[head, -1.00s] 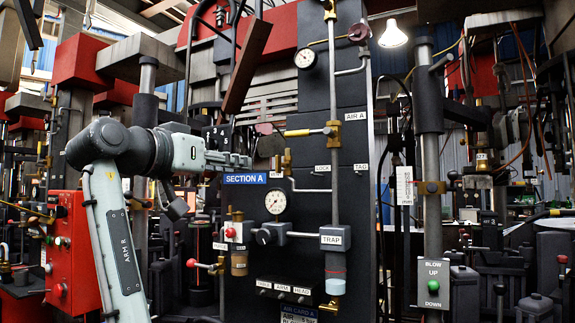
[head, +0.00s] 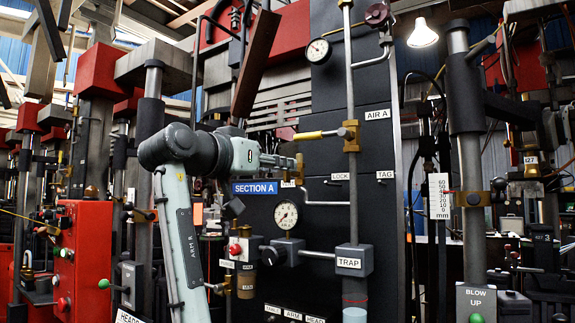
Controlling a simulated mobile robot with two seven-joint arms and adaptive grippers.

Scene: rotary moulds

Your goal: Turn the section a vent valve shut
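The blue SECTION A sign (head: 254,187) is on the dark panel in the middle of the head view. Just above and right of it is a small brass valve (head: 299,170) with a thin pipe running down from it and to the right. Contact and finger opening cannot be told. A yellow lever (head: 310,135) lies level on the brass valve of the AIR A pipe (head: 350,136). My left gripper is out of view.
A pressure gauge (head: 286,214) and a dark knob (head: 273,256) sit below the sign. The TRAP block (head: 352,261) is on the vertical pipe. A red control box (head: 82,255) stands left. A thick grey column (head: 470,180) stands right, with a lit lamp (head: 423,34) above.

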